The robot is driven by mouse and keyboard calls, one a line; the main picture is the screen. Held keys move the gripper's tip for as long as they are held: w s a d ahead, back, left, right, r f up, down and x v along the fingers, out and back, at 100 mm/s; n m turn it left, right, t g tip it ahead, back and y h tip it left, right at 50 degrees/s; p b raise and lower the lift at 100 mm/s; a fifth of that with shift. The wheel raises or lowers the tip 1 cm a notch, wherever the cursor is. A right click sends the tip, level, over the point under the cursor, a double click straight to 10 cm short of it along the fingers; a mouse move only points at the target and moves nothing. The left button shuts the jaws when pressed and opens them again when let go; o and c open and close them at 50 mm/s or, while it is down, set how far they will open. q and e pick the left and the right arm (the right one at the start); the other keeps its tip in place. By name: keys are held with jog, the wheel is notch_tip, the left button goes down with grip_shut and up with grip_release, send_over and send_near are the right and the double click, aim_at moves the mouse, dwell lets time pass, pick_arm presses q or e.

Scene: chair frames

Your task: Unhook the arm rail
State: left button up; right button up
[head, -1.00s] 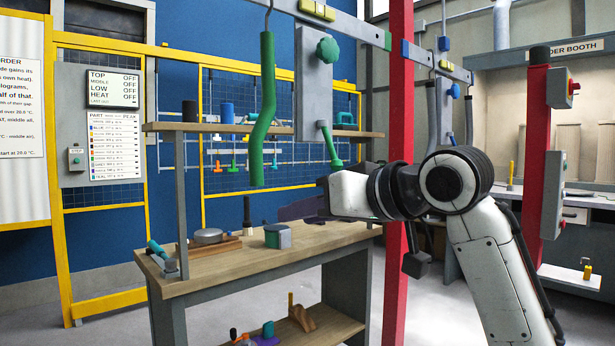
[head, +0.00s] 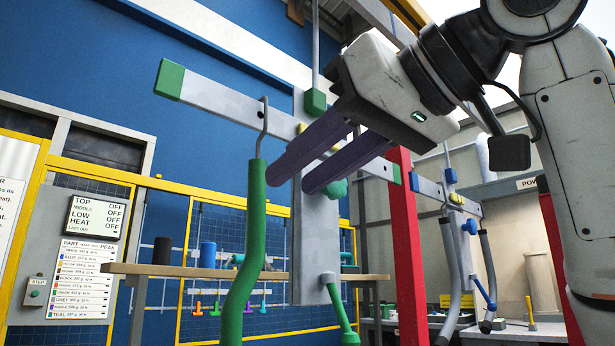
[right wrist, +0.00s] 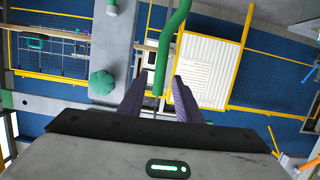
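The arm rail, a bent green tube (head: 247,255), hangs by a thin wire hook (head: 263,128) from a pale horizontal bar (head: 225,98) with green ends. Its lower end is cut off in the head view. My right gripper (head: 290,177) is open and empty, its two purple fingers pointing left and down towards the tube's top. In the right wrist view the green tube (right wrist: 168,50) runs down to end between the spread fingertips of the gripper (right wrist: 158,92); I cannot tell whether they touch it. My left gripper is out of view.
A grey upright plate with a green knob (head: 335,191) stands right behind the fingers. A green lever (head: 340,308) is below it. A red post (head: 407,250) and grey hanging tubes (head: 452,275) are to the right. A wooden shelf (head: 170,270) is behind.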

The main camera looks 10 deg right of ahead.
aim_at(262, 202)
jog(key=shift+w+a+f, duration=0.2)
jog(key=shift+w+a, duration=0.2)
jog(key=shift+a, duration=0.1)
jog(key=x, duration=0.6)
jog(key=shift+d+p, duration=0.1)
jog(key=shift+p, duration=0.3)
jog(key=shift+c, duration=0.2)
jog(key=shift+s+d, duration=0.1)
grip_shut()
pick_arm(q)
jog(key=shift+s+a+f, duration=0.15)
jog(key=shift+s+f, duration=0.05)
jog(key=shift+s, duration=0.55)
pick_arm(e)
jog(key=shift+r, duration=0.1)
